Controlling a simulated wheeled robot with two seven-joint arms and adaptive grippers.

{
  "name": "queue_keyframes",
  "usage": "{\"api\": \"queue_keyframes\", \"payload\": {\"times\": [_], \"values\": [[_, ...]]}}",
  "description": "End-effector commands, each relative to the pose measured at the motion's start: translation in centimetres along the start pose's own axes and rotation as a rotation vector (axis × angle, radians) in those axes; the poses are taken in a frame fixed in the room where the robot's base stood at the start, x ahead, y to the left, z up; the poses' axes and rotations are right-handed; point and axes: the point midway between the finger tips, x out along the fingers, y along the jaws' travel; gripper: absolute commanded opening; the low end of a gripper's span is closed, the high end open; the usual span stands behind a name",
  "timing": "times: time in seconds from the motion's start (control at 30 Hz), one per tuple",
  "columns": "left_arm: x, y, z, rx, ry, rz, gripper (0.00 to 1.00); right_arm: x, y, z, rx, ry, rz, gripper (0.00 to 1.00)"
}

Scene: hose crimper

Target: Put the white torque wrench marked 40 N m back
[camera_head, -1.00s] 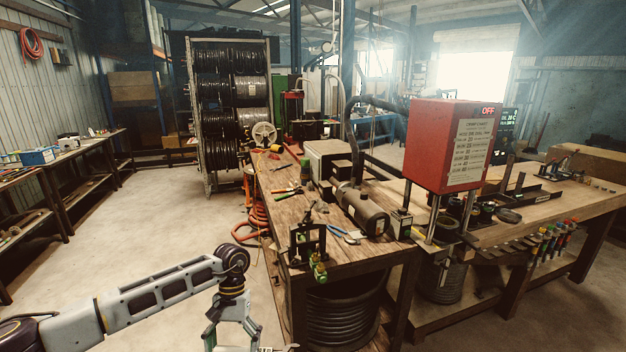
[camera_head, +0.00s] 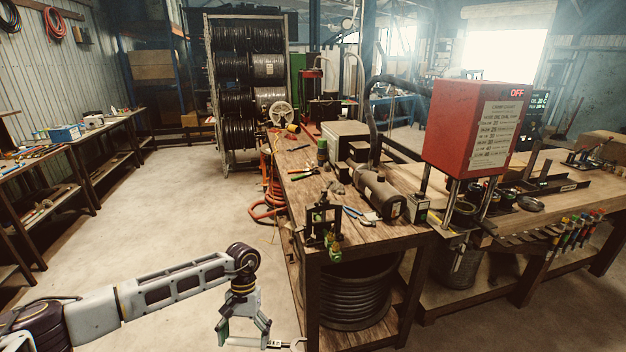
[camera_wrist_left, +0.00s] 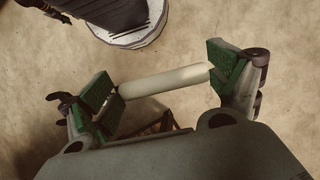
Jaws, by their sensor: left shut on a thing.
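The white torque wrench (camera_head: 280,343) is in my left gripper (camera_head: 244,334) at the bottom of the head view, low over the floor and left of the near workbench. Its open-jawed metal end points right. In the left wrist view the pale handle (camera_wrist_left: 165,82) lies between the green-padded fingers of my left gripper (camera_wrist_left: 160,84), which is shut on it. The 40 N m marking cannot be read in either view. My right gripper is out of view.
A wooden workbench (camera_head: 375,238) with a small vise-like fixture (camera_head: 322,222) stands close right of my left gripper. A red crimper box (camera_head: 468,125) reading OFF is beyond it. Coloured-handled tools (camera_head: 575,232) hang along the right bench. Open floor (camera_head: 190,215) lies at left.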

Motion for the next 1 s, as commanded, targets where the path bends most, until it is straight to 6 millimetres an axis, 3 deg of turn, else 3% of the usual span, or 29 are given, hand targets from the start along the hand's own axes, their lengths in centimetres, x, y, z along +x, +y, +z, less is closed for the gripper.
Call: {"api": "queue_keyframes", "payload": {"times": [0.03, 0.2, 0.43, 0.6, 1.0], "values": [[1.9, 0.1, -0.4, 0.000, -0.004, 0.000, 0.38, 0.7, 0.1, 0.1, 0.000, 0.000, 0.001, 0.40], [7.4, 0.0, -1.6, -0.001, -0.005, 0.001, 0.38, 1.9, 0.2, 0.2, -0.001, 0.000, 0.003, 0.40], [13.4, -0.1, -2.5, 0.001, -0.002, -0.002, 0.38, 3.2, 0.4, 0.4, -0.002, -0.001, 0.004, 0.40], [14.8, -0.2, -2.7, 0.004, 0.001, -0.003, 0.38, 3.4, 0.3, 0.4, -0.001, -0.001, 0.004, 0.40], [14.8, -0.2, -2.6, 0.004, 0.001, -0.003, 0.38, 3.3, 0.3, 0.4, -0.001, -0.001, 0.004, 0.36]]}}
